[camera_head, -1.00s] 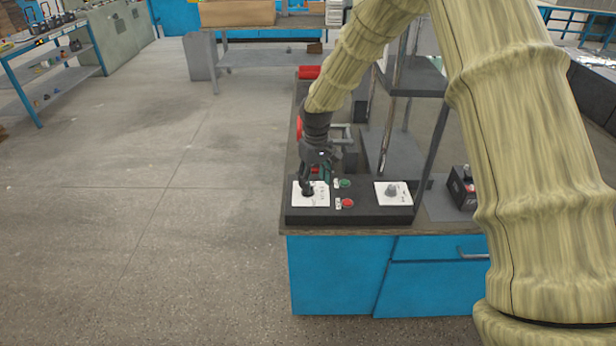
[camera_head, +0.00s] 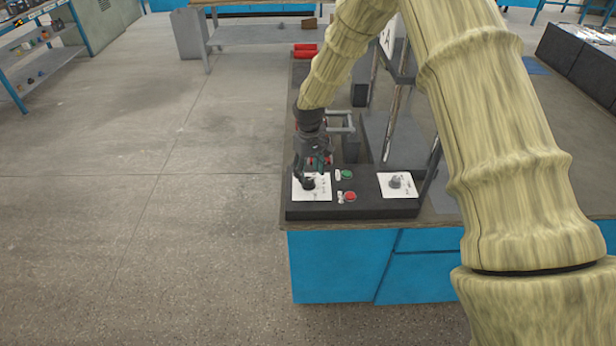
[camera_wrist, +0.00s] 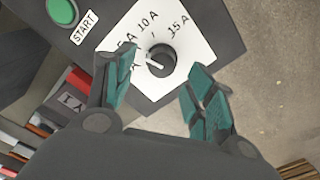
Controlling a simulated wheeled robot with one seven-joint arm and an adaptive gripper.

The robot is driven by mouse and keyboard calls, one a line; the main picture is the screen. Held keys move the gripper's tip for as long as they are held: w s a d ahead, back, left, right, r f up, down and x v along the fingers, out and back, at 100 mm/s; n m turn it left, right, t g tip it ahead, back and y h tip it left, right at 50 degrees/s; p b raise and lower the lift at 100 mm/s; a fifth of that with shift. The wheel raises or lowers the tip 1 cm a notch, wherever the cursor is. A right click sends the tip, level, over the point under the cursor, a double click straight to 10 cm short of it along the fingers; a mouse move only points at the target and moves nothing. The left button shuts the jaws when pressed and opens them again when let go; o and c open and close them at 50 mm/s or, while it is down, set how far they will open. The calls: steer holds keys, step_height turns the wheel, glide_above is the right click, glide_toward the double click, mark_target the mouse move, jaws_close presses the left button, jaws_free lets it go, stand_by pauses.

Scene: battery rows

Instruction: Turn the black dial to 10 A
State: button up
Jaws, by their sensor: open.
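The black dial (camera_wrist: 161,60) sits on a white plate (camera_wrist: 197,45) with current marks; "10 A" and "15 A" are readable in the wrist view, and the other marks are partly covered by a finger. A white pointer line on the dial points left in that view, toward the partly covered marks. My gripper (camera_wrist: 158,92) is open, with one teal-padded finger on each side of the dial and a little short of it. In the head view my gripper (camera_head: 308,178) is low over the left plate (camera_head: 324,193), and the black dial (camera_head: 309,183) shows just below it.
The black control box (camera_head: 350,208) also carries a green button (camera_head: 347,174), a red button (camera_head: 350,196) and a grey knob (camera_head: 395,181) on a second white plate. In the wrist view the green START button (camera_wrist: 62,12) is at upper left. Open floor lies left of the bench.

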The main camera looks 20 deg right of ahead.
mark_target(309, 180)
steer(key=shift+s+f+p, duration=0.1)
steer(key=shift+f+p, duration=0.2)
steer(key=shift+f, duration=1.55)
steer(key=shift+c, duration=0.3)
steer(key=c, duration=1)
